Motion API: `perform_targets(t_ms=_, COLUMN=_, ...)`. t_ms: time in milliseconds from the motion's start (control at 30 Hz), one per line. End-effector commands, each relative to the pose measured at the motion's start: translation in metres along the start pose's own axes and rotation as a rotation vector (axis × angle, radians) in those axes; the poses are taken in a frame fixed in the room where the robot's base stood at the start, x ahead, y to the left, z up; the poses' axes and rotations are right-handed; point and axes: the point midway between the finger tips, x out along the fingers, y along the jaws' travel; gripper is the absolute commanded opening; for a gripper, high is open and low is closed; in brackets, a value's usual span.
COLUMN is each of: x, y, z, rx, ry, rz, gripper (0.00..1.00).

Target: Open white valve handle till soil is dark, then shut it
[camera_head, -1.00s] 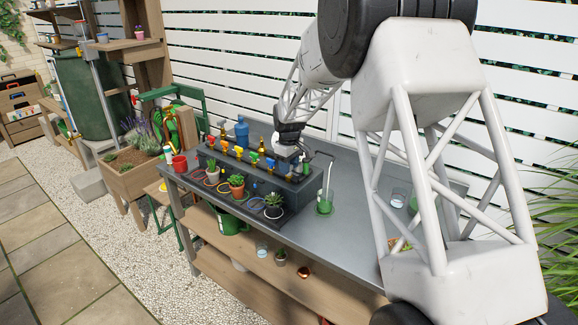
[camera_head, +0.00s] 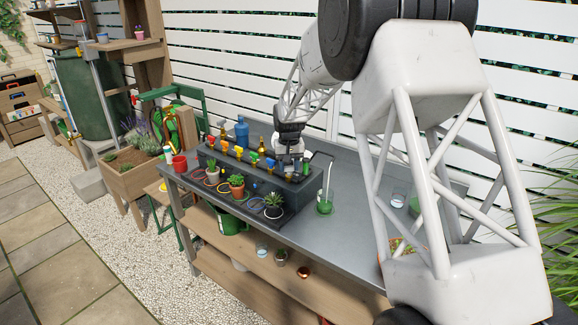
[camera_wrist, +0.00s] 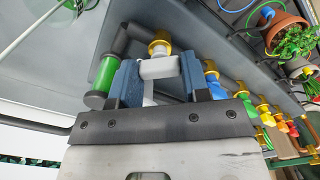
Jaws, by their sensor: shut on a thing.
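The white valve handle (camera_wrist: 158,68) sits between the blue fingers of my gripper (camera_wrist: 158,80) in the wrist view. The fingers are shut on it, just in front of a brass fitting (camera_wrist: 160,47). In the head view my gripper (camera_head: 291,163) is at the right end of the dark valve block (camera_head: 308,183), and the handle is hidden there. Potted plants stand before the block: a black pot (camera_head: 273,212), a terracotta pot (camera_head: 237,192) and a pale pot (camera_head: 213,177). Their soil is too small to judge as dark or light.
A blue valve handle (camera_wrist: 211,82) is close beside my right finger, with several other coloured valves beyond. A green cylinder (camera_wrist: 106,73) is left of my left finger. The bench top (camera_head: 345,240) is clear in front.

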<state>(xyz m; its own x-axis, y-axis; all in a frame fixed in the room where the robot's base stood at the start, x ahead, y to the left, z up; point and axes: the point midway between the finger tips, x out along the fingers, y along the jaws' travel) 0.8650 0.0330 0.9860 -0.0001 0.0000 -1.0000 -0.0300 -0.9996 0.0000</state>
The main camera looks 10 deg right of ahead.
Motion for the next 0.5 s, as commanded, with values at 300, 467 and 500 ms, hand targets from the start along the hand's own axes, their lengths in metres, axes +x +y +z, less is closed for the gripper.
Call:
perform_targets(t_ms=300, x=-0.0008, y=0.0000, z=-0.0002, rx=0.300, ry=0.001, rz=0.000, gripper=0.19)
perform_targets(t_ms=467, x=-0.0007, y=0.0000, z=-0.0001, rx=0.449, ry=0.001, rz=0.000, gripper=0.19)
perform_targets(t_ms=500, x=-0.0006, y=0.0000, z=-0.0001, rx=0.484, ry=0.001, rz=0.000, gripper=0.19)
